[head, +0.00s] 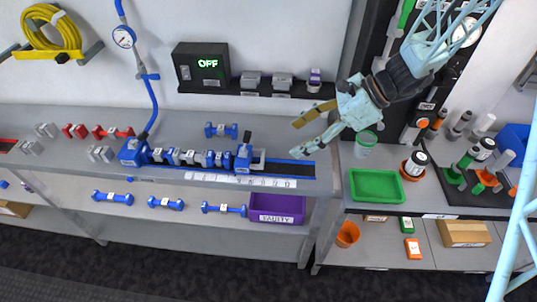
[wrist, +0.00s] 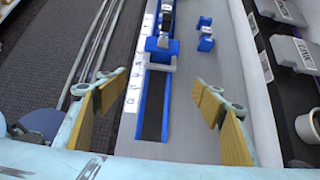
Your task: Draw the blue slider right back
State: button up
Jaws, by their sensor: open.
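The blue slider (head: 243,158) has a dark upright part on top and sits on a long blue rail (head: 295,161) on the left bench. A row of small blue and grey fittings (head: 190,156) lies on the rail between it and a blue end block (head: 132,152). In the wrist view the slider (wrist: 161,50) is ahead, in the upper middle, with empty dark track nearer me. My gripper (head: 309,134) is open and empty, above the rail's right end and right of the slider. Its yellow-padded fingers also show in the wrist view (wrist: 158,92), spread on either side of the rail, apart from the slider.
A white numbered scale (head: 240,181) runs along the rail's front. A loose blue fitting (head: 221,130) lies behind it. A black box reading OFF (head: 202,67) is on the wall. A purple bin (head: 277,208) sits below; a green tray (head: 376,186) is on the right bench.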

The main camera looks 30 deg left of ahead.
aim_at(263, 158)
jog(key=shift+b+x, duration=0.95)
jog(key=shift+x, duration=5.7)
jog(key=shift+c, duration=0.7)
